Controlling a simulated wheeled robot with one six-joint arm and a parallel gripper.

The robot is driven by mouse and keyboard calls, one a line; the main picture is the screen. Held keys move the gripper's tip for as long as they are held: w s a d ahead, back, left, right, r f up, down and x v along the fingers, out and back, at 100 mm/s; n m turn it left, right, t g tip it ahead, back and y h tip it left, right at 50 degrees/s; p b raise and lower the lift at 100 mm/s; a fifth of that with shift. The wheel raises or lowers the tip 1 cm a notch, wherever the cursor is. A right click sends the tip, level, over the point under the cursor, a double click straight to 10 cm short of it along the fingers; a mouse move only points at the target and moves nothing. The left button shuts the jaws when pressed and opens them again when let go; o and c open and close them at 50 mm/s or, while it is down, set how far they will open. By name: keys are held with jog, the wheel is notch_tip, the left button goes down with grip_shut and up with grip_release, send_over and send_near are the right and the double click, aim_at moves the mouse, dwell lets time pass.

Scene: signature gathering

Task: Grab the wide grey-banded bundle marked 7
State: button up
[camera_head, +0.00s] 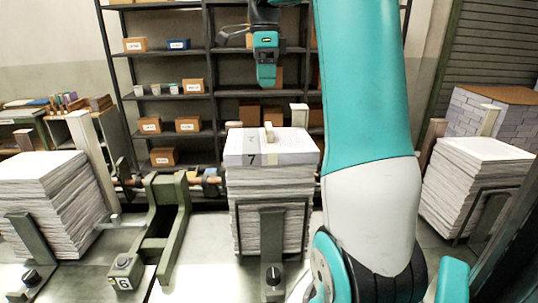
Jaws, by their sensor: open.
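The bundle marked 7 (300,147) is a wide white block of paper at the top of the middle stack. A black 7 shows on its front left. My arm hides the area right of the bundle.
The middle paper stack (268,205) stands behind a dark green bracket (272,235). Other stacks stand at left (50,200) and right (470,190). A green frame (165,220) with a block marked 6 (125,272) is left of the middle stack. Shelves (170,97) with boxes stand behind.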

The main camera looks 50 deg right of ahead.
jog(key=b, duration=0.4)
send_over(269, 125)
jog(key=w, duration=0.1)
notch_tip(269, 125, down, 6)
jog(key=shift+r, duration=0.1)
jog(key=shift+f, duration=0.9)
jog(key=f+p, duration=0.1)
jog(key=f, duration=0.1)
jog(key=s+f, duration=0.1)
jog(key=f, duration=0.1)
jog(key=shift+s+a+p, duration=0.1)
jog(key=shift+p, duration=0.3)
jog(key=shift+f, duration=0.55)
jog(key=c, duration=1.2)
jog(key=shift+r, duration=0.15)
